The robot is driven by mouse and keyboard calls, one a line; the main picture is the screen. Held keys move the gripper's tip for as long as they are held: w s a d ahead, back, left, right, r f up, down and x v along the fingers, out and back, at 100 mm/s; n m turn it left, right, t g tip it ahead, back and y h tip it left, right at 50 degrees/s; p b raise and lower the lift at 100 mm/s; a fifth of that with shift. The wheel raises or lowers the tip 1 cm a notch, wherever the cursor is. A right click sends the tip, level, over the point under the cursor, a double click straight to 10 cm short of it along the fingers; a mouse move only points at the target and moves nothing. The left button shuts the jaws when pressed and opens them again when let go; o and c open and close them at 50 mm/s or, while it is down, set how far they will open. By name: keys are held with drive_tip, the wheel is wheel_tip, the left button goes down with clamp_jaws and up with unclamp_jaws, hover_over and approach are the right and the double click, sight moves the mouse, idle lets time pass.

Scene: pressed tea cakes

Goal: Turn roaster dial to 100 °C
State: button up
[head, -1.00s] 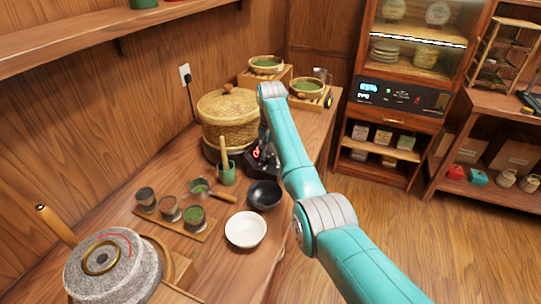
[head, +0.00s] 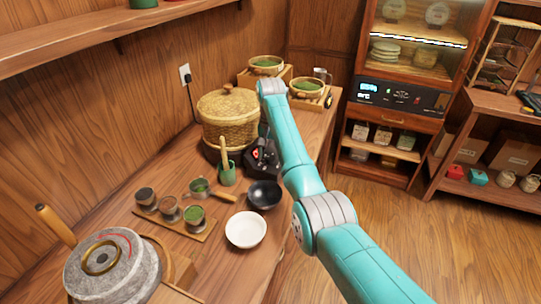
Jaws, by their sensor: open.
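The woven basket (head: 228,105) with a lid sits on a dark round base (head: 211,154), which appears to be the roaster, on the wooden counter. I cannot make out a dial or its setting. My teal arm reaches in from the lower right, bends at its far end and drops to my black gripper (head: 263,160), low at the right front of the basket. The gripper is open. Its fingertips are small, and I cannot tell whether they touch anything. A small red spot shows among the black parts.
A green cup with a whisk (head: 227,173), a black bowl (head: 264,194) and a white bowl (head: 246,229) stand close by. A tray of small cups (head: 178,221) and a stone mill (head: 112,266) are nearer. A display cabinet (head: 400,95) stands at the back right.

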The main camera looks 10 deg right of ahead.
sight(271, 157)
wheel_tip(271, 157, up, 6)
drive_tip(key=shift+r, duration=0.25)
